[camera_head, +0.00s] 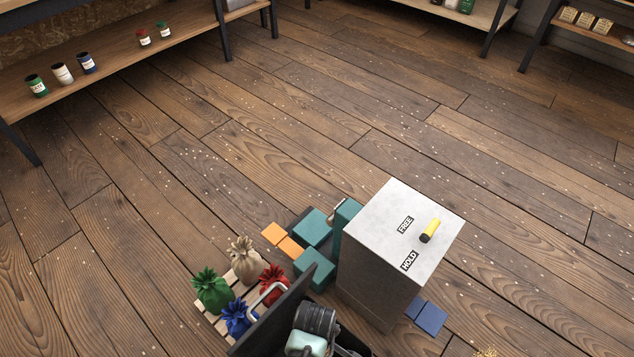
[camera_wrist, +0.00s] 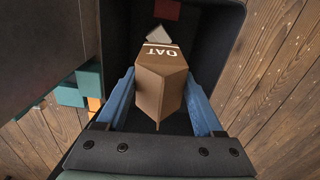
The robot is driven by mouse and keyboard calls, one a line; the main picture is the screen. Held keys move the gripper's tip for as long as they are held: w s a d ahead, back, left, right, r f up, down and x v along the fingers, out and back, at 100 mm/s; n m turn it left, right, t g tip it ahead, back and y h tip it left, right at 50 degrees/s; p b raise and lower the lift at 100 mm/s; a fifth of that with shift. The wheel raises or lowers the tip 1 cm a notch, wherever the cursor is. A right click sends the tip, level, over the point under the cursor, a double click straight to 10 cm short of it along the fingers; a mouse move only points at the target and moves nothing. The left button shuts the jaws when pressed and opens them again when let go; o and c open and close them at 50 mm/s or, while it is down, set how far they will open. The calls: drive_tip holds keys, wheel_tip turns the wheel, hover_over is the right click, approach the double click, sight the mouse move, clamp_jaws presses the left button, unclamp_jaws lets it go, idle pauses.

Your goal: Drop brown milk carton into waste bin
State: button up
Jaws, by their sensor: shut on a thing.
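The brown milk carton (camera_wrist: 162,82), with a white OAT label, is between the blue fingers of my gripper (camera_wrist: 160,76) in the wrist view. My gripper is shut on it. Behind the carton is the dark waste bin (camera_wrist: 229,50), its open interior facing the camera. The carton appears over the opening; its height relative to the rim is unclear. In the head view the carton and fingers are hidden at the bottom edge.
A grey cabinet (camera_head: 385,250) with a yellow lever (camera_head: 430,230) and FREE and HOLD labels stands close by. Coloured sacks (camera_head: 243,262) sit on a slatted pallet to the left. Teal blocks (camera_head: 312,228) lie behind. Shelves (camera_head: 130,45) line the back; the middle wooden floor is clear.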

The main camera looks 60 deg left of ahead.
drive_tip(key=shift+f+b, duration=2.95)
drive_tip(key=shift+b, duration=0.15)
drive_tip(key=o, duration=1.3)
drive_tip(key=shift+o, duration=0.2)
drive_tip(key=shift+r, duration=0.1)
wheel_tip(320, 180, up, 13)
drive_tip(key=p, duration=0.6)
drive_tip(key=shift+p, duration=0.3)
